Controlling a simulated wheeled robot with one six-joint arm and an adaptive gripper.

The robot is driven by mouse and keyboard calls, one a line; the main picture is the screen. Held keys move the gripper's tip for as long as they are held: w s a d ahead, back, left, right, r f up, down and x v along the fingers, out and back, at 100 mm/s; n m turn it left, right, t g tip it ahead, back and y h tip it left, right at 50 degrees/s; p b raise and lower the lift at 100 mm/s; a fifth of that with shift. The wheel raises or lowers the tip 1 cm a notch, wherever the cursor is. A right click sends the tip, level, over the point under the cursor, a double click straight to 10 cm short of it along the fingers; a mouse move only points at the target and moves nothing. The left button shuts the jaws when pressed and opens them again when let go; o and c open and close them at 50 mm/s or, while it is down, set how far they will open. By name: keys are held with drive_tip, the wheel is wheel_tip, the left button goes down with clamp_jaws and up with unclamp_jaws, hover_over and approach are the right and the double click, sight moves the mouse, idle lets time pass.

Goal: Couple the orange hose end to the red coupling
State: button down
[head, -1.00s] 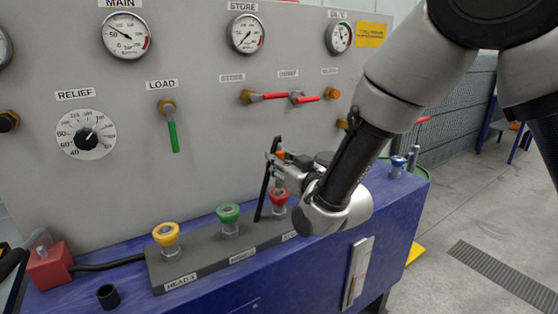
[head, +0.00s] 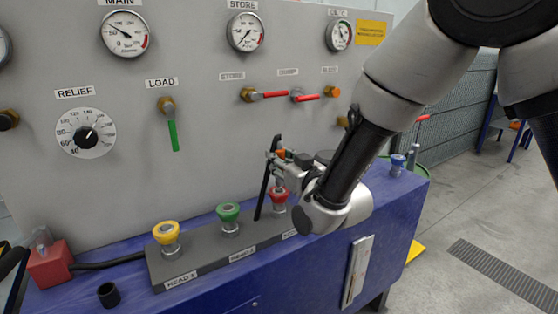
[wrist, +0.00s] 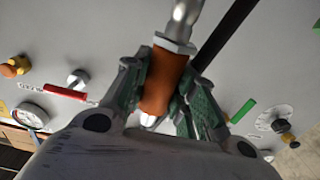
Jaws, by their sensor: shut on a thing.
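The red coupling (head: 279,195) stands at the right end of the grey block, past the green coupling (head: 229,213) and the yellow coupling (head: 166,233). My gripper (head: 279,160) is above the red coupling. In the wrist view my gripper (wrist: 170,92) is shut on the orange hose end (wrist: 163,82), with one jaw on each side. The orange hose end also shows as a small patch in the head view (head: 281,154). A silver metal fitting (wrist: 183,25) extends from the orange part. The gap between hose end and red coupling is partly hidden, so I cannot tell whether they touch.
The grey panel with gauges, red-handled valves and a green LOAD handle (head: 173,134) stands close behind my gripper. A dark hose (head: 265,185) hangs beside it. A red box (head: 50,264) and a black cup (head: 108,295) are at the left. A blue-topped fitting (head: 397,163) is at the right.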

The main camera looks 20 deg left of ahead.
drive_tip(key=shift+f, duration=0.3)
drive_tip(key=shift+f, duration=0.35)
drive_tip(key=shift+f, duration=1.7)
drive_tip(key=c, duration=1.1)
unclamp_jaws()
drive_tip(key=shift+s+d, duration=0.1)
drive_tip(key=v, duration=0.7)
drive_tip(key=shift+s, duration=0.1)
